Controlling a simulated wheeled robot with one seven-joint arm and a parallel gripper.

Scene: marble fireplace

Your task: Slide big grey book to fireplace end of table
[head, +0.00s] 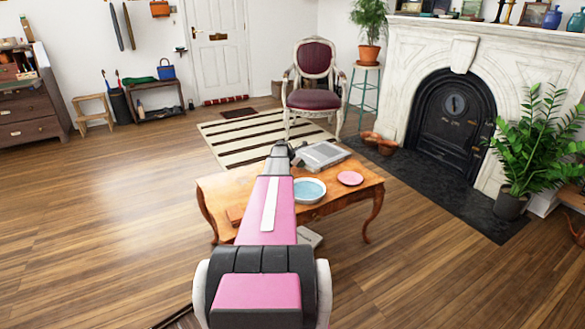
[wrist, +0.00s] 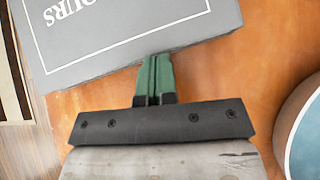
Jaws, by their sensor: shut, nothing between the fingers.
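The big grey book (head: 321,155) lies flat at the far edge of the wooden table (head: 335,197), right of my arm in the head view. In the wrist view the grey book (wrist: 130,28) fills the top, with a white border line and white letters on its cover. My gripper (wrist: 155,62) is shut and empty, its green fingertips at the near edge of the book. They look close to or touching that edge; I cannot tell which. In the head view my arm hides the fingers. The fireplace (head: 452,105) is at the right, beyond the table's right end.
A blue-and-white bowl (head: 309,190) and a pink plate (head: 350,178) stand on the table right of my arm. A chair (head: 313,85) stands behind the table.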

